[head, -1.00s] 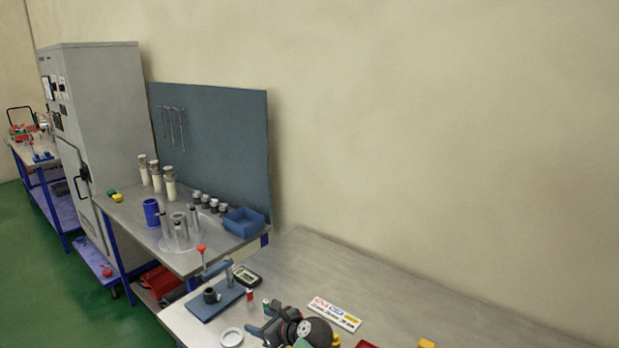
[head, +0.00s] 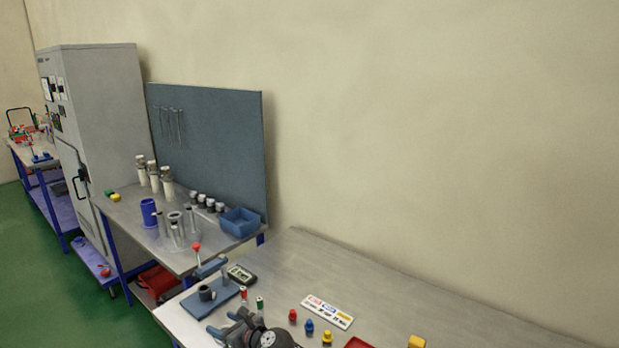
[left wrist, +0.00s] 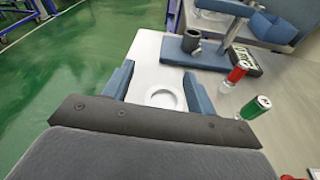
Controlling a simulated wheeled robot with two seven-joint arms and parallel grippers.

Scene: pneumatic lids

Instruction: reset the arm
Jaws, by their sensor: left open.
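My left gripper (head: 232,324) is at the bottom edge of the head view, above the near bench, with the forearm cut off by the frame. In the left wrist view its two blue fingers (left wrist: 160,84) stand wide apart, with nothing held. A white ring (left wrist: 163,98) lies on the bench and appears between the fingers in that view; the gripper looks to be above it. My right gripper is in neither view.
A blue press stand (head: 210,296) and a meter (head: 241,275) are on the near bench (head: 400,301). Bench middle is clear.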

